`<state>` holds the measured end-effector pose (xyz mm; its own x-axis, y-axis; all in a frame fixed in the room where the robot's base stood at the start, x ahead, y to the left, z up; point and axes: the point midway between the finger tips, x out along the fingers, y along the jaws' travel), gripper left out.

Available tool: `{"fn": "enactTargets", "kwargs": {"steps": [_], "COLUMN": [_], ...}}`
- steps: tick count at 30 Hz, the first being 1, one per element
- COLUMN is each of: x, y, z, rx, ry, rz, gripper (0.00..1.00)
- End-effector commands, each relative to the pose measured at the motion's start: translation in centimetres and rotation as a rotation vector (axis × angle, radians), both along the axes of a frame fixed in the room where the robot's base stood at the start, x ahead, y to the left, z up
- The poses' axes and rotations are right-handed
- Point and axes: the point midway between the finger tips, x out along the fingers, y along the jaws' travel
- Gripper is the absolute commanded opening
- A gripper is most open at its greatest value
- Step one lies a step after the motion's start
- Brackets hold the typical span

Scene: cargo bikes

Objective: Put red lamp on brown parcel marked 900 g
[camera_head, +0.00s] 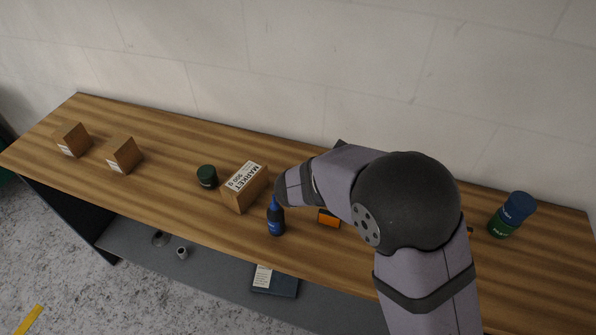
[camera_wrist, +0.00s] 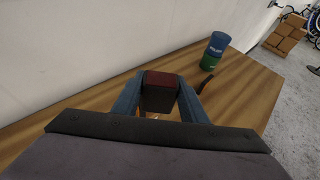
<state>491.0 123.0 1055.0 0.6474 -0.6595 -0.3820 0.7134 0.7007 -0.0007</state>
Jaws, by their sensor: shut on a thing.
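In the wrist view my gripper (camera_wrist: 160,98) is shut on a small block-like thing with a red top and dark sides, the red lamp (camera_wrist: 161,80). The blue fingers press on its two sides, and it is held above the table. In the head view my own arm hides the lamp and the fingers. The brown parcel marked 900 g (camera_head: 245,187) stands at mid-table, with a white label reading MARKET 900 g on top. Nothing lies on its top. It is not visible in the wrist view.
A dark green can (camera_head: 207,176) stands left of the parcel, and a dark bottle with a blue label (camera_head: 276,222) stands close to its front right. An orange box (camera_head: 329,218) is further right. Two plain cartons (camera_head: 72,139) (camera_head: 123,155) sit left; blue and green cans (camera_head: 512,213) stand right.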

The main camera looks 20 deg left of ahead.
Motion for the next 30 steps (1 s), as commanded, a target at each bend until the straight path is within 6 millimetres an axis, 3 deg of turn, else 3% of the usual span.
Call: {"fn": "enactTargets", "kwargs": {"steps": [1,8,12,18,24,30], "x": [0.5,1.4,0.8,-1.1,-3.1,-4.0], "y": [2.5,13.2,19.8,27.8,32.6,34.6], "z": [0.2,1.9,3.3,5.3,6.7,7.4], "rx": [0.003,0.004,0.004,0.003,0.002,0.0], "ry": [-0.003,-0.003,-0.003,-0.002,-0.001,0.0], "rz": [0.057,0.3,0.449,0.629,0.745,0.791], "gripper": [0.16,0.16,0.16,0.16,0.16,0.16]}}
